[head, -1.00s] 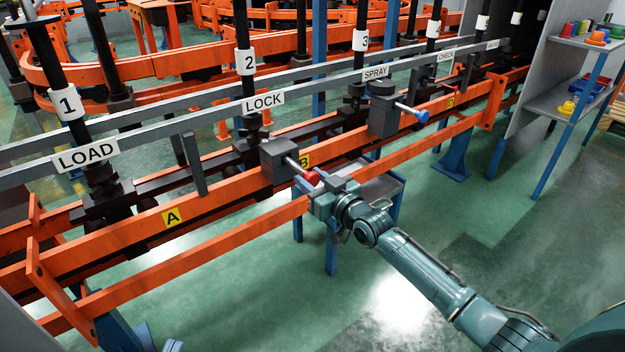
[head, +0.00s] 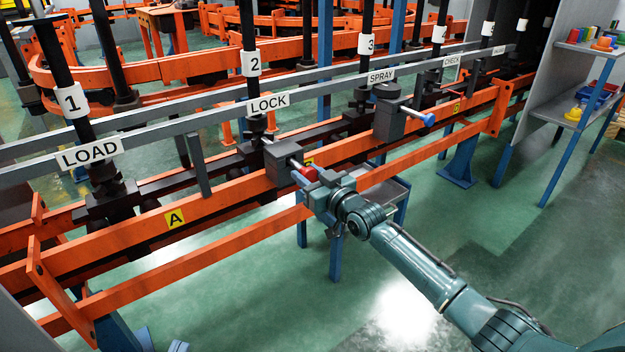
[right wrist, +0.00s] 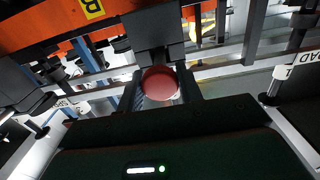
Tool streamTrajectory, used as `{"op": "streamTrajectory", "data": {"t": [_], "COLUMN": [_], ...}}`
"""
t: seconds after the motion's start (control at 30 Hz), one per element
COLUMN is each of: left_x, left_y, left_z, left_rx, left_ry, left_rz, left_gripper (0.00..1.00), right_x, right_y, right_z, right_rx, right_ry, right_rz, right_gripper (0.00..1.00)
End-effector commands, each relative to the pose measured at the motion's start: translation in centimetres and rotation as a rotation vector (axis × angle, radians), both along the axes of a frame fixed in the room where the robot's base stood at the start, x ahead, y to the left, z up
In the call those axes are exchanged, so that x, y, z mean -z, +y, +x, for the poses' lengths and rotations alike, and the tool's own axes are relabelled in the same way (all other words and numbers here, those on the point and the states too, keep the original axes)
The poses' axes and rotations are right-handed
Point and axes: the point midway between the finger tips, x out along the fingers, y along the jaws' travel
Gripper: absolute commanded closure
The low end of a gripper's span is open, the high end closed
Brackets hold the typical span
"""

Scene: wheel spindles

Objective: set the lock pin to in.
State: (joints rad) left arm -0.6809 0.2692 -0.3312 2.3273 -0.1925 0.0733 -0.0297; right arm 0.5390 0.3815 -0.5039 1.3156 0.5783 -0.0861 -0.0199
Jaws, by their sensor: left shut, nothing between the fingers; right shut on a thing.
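The lock pin is a pale shaft with a red knob (head: 307,174), coming out of a grey block (head: 286,161) on the orange rail under the LOCK sign (head: 268,102). A short length of shaft shows between block and knob. My right gripper (head: 314,183) is shut on the red knob, in front of the block. In the right wrist view the red knob (right wrist: 160,84) sits between the fingers, with the grey block (right wrist: 153,30) close behind it. My left gripper is not in view.
A second grey block with a blue-knobbed pin (head: 428,119) stands to the right near SPRAY. The lower orange rail (head: 200,254) runs beside my right gripper. A small grey table (head: 385,194) stands behind it. Open green floor lies in front.

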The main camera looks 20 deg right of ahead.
Motion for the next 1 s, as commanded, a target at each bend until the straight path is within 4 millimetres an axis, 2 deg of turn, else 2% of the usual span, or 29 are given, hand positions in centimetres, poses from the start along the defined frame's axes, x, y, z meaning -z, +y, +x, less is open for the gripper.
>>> {"op": "streamTrajectory", "data": {"t": [0.1,0.13,0.33,0.67,0.77,1.0], "left_x": [0.0,0.0,0.0,-0.2,-0.3,-0.3], "left_y": [0.0,0.0,0.0,0.0,0.3,1.1], "left_z": [0.0,0.0,0.0,0.0,0.1,0.3], "left_rx": [0.0,0.0,-0.001,-0.003,-0.013,-0.051], "left_ry": [0.001,0.001,0.002,0.007,0.038,0.168], "left_rz": [0.0,0.0,0.001,0.002,0.006,0.016], "left_gripper": [1.0,1.0,1.0,1.0,1.0,1.0], "right_x": [-0.3,-0.3,-0.3,-0.2,-0.2,-0.3], "right_y": [-0.1,-0.1,0.0,-0.2,-0.6,-2.3], "right_z": [0.2,0.2,0.1,-0.3,-1.4,-6.1], "right_rx": [0.002,0.002,0.002,0.001,0.001,0.001], "right_ry": [-0.003,-0.003,-0.002,0.0,0.001,0.003], "right_rz": [0.001,0.001,0.001,0.0,0.0,-0.001], "right_gripper": [1.0,0.62,0.46,0.45,0.45,0.45]}}
